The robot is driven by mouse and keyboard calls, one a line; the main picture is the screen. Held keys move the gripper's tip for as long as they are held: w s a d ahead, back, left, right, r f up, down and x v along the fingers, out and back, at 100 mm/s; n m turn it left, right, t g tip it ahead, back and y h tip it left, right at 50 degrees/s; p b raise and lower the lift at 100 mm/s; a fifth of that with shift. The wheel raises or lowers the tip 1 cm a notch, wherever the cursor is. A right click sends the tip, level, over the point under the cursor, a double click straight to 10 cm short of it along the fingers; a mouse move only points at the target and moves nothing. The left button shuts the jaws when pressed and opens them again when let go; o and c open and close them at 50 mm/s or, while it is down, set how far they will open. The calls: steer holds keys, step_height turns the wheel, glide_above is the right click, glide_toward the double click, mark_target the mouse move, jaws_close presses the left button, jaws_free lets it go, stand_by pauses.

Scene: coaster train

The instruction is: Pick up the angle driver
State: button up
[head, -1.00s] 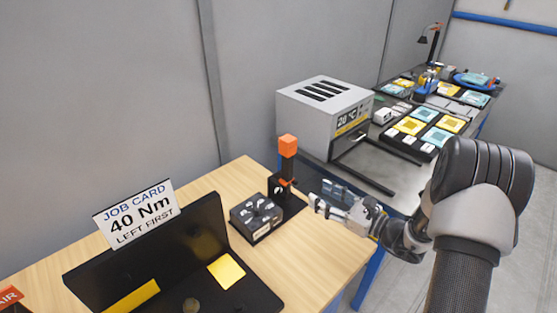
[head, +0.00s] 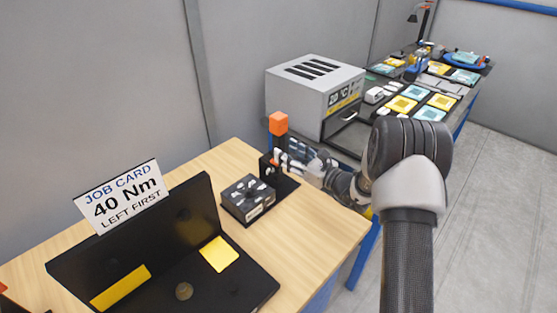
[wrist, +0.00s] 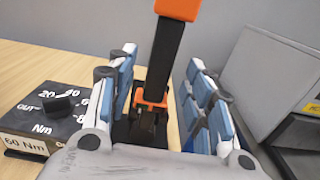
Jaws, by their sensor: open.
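The angle driver (head: 278,123) stands upright in a black holder on the wooden bench, with an orange block on top and a dark shaft below. In the wrist view its black shaft (wrist: 164,62) rises between my fingers, with an orange collar lower down. My gripper (wrist: 162,65) is open, one blue-and-grey finger on each side of the shaft, with gaps visible on both sides. In the head view my gripper (head: 287,160) reaches the driver from the right, below the orange block, and partly hides the shaft and holder.
A black dial box (head: 248,198), marked 60 Nm in the wrist view, sits left of the holder. A black stand (head: 190,235) with a job card (head: 122,198) reading 40 Nm, left first, is further left. A grey oven (head: 318,90) stands behind on the right.

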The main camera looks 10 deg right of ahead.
mark_target(283, 150)
steer(key=x, duration=0.2)
steer(key=f+b+x, duration=0.1)
steer(key=x, duration=0.1)
steer(key=shift+w+a+r, duration=0.15)
steer(key=shift+w+a, duration=0.05)
steer(key=shift+w, duration=0.1)
jaws_close()
stand_by(0.3)
stand_by(0.5)
steer(key=shift+r, duration=0.25)
